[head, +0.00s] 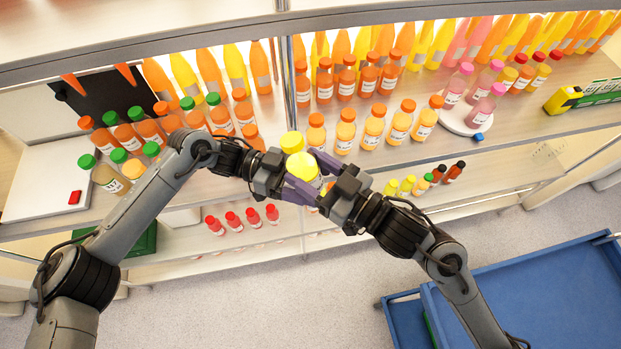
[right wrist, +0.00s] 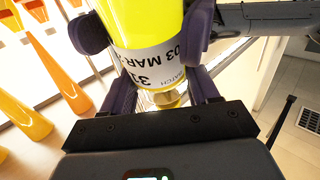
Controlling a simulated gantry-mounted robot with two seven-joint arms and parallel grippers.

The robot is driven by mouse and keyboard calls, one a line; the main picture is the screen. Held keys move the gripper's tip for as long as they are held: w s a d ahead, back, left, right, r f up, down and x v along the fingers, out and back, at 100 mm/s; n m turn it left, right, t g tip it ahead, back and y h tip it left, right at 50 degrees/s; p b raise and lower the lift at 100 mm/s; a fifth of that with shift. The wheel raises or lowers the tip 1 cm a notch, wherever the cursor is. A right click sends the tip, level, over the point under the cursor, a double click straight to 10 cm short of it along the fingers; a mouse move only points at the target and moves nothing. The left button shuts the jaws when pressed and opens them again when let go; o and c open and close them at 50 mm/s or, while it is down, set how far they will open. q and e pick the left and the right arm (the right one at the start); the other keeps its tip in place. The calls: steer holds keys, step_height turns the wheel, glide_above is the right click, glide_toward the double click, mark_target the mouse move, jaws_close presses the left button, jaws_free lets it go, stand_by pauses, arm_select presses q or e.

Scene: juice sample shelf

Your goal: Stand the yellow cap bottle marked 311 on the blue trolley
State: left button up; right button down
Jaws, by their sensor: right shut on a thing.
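A yellow bottle (right wrist: 160,62) is between the purple fingers of my right gripper (right wrist: 150,70). Its white label shows "31", "BATCH" and "03 MAR"; the last digit is cut off. In the head view its yellow cap (head: 301,164) shows from above, at the shelf front. My right gripper (head: 312,177) is shut on this bottle. My left gripper (head: 283,182) is close against the bottle's left side; its fingertips are hidden, so its grip is unclear. The blue trolley (head: 560,290) is at the lower right, apart from both grippers.
A second yellow cap (head: 292,141) is just behind the held bottle. Orange-capped bottles (head: 373,128) line the shelf on the right, and green-capped ones (head: 112,118) are on the left. Small red-capped bottles (head: 233,220) stand on the lower shelf. The floor (head: 250,300) in front is clear.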

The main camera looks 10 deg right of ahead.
arm_select(q)
steer(key=shift+w, duration=0.15)
steer(key=c, duration=0.7)
arm_select(e)
steer(key=shift+s+a, duration=0.15)
steer(key=shift+s, duration=0.05)
steer(key=c, duration=0.5)
jaws_free()
steer(key=o, duration=0.3)
steer(key=shift+w, duration=0.1)
